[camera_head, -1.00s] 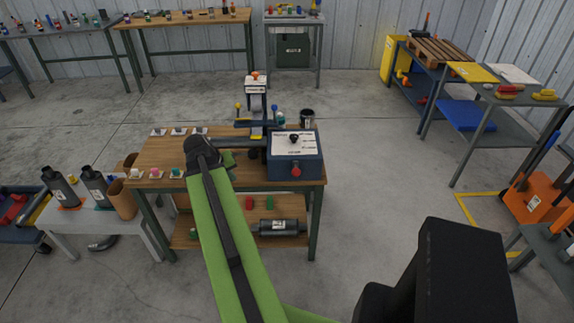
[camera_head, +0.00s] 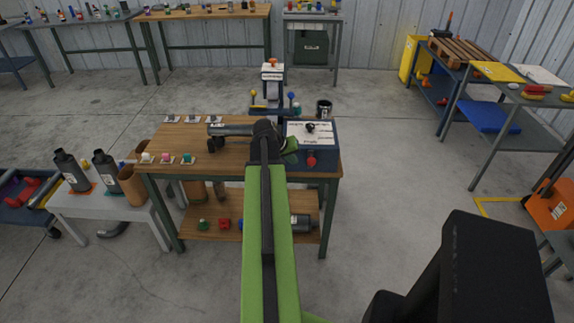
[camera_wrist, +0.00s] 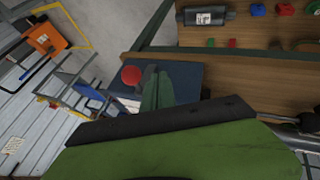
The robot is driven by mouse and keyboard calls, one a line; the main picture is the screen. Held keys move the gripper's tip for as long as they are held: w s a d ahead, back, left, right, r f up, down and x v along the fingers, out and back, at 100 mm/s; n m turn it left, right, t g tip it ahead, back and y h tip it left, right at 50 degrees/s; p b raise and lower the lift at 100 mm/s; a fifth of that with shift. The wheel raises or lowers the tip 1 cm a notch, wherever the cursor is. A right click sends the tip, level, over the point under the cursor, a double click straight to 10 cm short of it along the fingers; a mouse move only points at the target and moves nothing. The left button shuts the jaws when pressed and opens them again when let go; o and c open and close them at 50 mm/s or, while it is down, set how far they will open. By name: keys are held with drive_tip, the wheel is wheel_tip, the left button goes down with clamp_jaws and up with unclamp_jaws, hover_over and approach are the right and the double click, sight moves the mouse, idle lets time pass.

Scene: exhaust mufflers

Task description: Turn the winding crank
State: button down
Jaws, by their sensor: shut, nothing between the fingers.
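A blue box (camera_head: 325,166) with a white labelled top stands at the right end of the wooden bench. A red knob (camera_head: 311,161) on its front looks like the handle of the winding crank; the crank's arm is not clear. The red knob (camera_wrist: 131,76) is large and round in the wrist view. My gripper (camera_head: 291,147) is at the box's left front corner. In the wrist view its green fingers (camera_wrist: 153,80) are shut and empty, just right of the knob in the picture. I cannot tell whether they touch it.
A dark cylinder (camera_head: 230,130) lies on the bench (camera_head: 210,158), left of my arm. Behind the box stands a machine (camera_head: 272,88) with ball-ended levers. A black cup (camera_head: 324,108) is beside it. Small coloured blocks lie on the lower shelf. Open floor lies right of the bench.

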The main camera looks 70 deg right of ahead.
sight(310, 162)
drive_tip(key=s+d, duration=0.1)
drive_tip(key=s, duration=0.2)
drive_tip(key=shift+d+f, duration=0.1)
drive_tip(key=shift+d, duration=0.25)
